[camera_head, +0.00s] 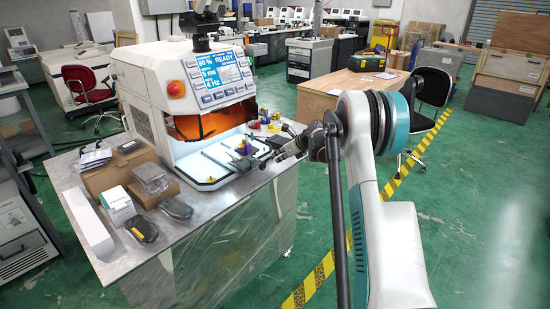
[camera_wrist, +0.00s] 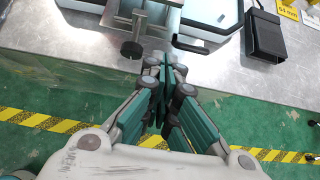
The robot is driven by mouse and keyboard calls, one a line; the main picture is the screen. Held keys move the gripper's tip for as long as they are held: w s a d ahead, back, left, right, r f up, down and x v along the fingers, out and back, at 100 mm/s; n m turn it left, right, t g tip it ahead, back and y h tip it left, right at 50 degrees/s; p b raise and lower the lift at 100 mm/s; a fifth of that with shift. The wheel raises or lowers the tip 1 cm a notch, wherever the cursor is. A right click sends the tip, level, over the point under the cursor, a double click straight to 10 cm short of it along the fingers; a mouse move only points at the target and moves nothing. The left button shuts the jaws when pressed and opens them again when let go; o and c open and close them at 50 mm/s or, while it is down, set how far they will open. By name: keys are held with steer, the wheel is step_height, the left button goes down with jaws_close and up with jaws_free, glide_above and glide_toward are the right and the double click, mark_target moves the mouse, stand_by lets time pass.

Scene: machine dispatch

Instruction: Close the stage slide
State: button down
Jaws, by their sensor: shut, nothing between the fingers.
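The machine (camera_head: 150,90) stands on a metal-topped bench with its front chamber open and lit. A pale tray-like part with a dark rim (camera_wrist: 208,32) lies just beyond to the right.
Boxes (camera_head: 115,172) and dark handheld devices (camera_head: 142,229) crowd the bench's left side. A black block (camera_wrist: 265,36) is right of the tray in the wrist view. Green floor with yellow-black tape lies below the bench edge.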

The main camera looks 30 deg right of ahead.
mark_target(251, 158)
steer(key=b+x, duration=0.2)
steer(key=x, duration=0.6)
steer(key=shift+w+f+b, duration=0.15)
steer(key=shift+f+b, duration=0.1)
steer(key=shift+b, duration=0.05)
steer(key=shift+w+a+r+b, duration=0.1)
steer(key=shift+w+a+b, duration=0.15)
steer(key=shift+w, duration=0.35)
steer(key=shift+w+a+r+b, duration=0.1)
steer(key=shift+w+a+b, duration=0.1)
steer(key=shift+w, duration=0.35)
steer(key=shift+w+a+r, duration=0.1)
steer(key=shift+w+a, duration=0.1)
steer(key=shift+w, duration=0.4)
